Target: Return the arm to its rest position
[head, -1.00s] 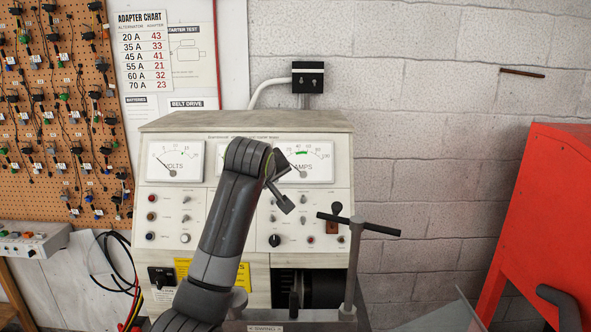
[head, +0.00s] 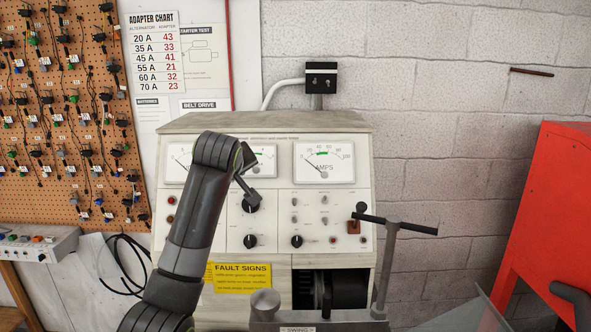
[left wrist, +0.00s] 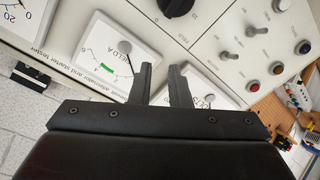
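My left arm rises in front of the cream tester panel (head: 275,195) in the head view. Its gripper (head: 247,183) is seen nearly side-on, in front of the panel near the upper middle knob. In the left wrist view the two fingers (left wrist: 160,68) stand apart with nothing between them, open and empty before the meter faces. I cannot tell the exact distance to the panel. The arm hides part of the volts meter (head: 176,163). My right gripper is not in view.
A T-handled clamp post (head: 388,262) stands right of the panel. A red cabinet (head: 553,205) is at the far right. A pegboard of adapters (head: 60,120) hangs at the left, above a small control box (head: 35,243). Open space lies before the brick wall (head: 450,130).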

